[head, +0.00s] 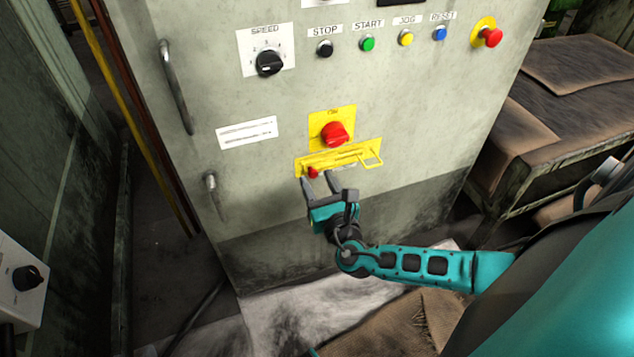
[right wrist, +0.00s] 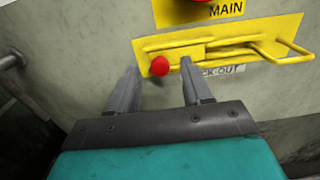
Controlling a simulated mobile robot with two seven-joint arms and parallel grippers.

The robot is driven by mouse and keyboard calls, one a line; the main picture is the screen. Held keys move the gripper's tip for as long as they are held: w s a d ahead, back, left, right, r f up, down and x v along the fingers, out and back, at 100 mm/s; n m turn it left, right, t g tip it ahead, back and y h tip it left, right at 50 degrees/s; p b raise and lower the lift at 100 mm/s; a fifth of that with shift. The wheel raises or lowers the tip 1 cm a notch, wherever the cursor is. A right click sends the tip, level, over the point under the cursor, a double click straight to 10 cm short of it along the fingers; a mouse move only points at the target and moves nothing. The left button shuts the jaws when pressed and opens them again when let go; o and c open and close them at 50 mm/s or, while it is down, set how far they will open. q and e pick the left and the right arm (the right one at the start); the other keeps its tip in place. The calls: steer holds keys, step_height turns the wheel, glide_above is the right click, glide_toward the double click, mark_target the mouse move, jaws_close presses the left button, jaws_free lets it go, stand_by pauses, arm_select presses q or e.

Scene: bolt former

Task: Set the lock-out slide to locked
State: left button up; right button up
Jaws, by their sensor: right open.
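The lock-out slide is a yellow bar on a yellow plate (head: 335,157) on the grey cabinet front, below the red main switch (head: 335,134). A red knob (head: 313,172) sits at the left end of the slide. In the right wrist view the plate (right wrist: 220,48) spans the top, with the red knob (right wrist: 160,66) at its left and a loop at its right end. My right gripper (head: 320,177) is open, its fingertips at the knob. In the wrist view the knob shows between the two fingers (right wrist: 160,75); contact is unclear. My left gripper is not in view.
Above are a speed dial (head: 269,63), several push buttons and a red emergency stop (head: 491,37). Two handles, one long (head: 176,88) and one short (head: 212,190), stick out at the cabinet's left. A bench (head: 560,100) stands to the right.

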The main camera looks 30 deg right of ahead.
steer(key=shift+w+d, duration=0.1)
steer(key=shift+w, duration=0.45)
jaws_close()
stand_by(0.4)
